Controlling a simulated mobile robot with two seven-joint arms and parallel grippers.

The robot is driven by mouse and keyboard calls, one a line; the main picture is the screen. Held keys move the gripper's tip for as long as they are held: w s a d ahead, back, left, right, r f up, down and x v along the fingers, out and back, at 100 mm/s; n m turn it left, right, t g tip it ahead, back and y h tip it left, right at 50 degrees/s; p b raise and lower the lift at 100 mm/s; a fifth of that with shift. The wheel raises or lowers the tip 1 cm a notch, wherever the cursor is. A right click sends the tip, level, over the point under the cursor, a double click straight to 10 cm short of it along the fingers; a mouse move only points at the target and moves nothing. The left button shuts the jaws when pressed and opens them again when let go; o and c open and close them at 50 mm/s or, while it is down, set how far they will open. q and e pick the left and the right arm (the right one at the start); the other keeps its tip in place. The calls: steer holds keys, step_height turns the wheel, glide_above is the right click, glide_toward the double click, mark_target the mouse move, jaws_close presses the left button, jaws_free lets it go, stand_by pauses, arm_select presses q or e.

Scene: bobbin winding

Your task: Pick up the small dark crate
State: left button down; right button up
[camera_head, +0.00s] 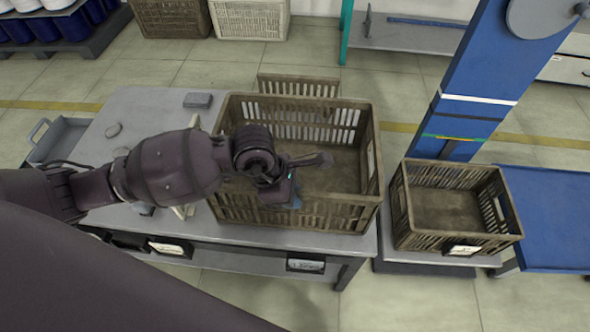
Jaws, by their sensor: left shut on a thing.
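A brown slatted crate (350,212) is at the right end of the grey worktable, open at the top and seemingly empty. A smaller-looking brown slatted crate (447,236) with a white label stands lower down on the right, also empty. My left gripper (292,190) is at the near wall of the worktable crate and is shut on it. My own wrist hides the exact contact and part of that wall. I cannot tell whether this crate is lifted off the table. My right gripper is not in view.
Another slatted crate (300,84) shows behind the worktable crate.

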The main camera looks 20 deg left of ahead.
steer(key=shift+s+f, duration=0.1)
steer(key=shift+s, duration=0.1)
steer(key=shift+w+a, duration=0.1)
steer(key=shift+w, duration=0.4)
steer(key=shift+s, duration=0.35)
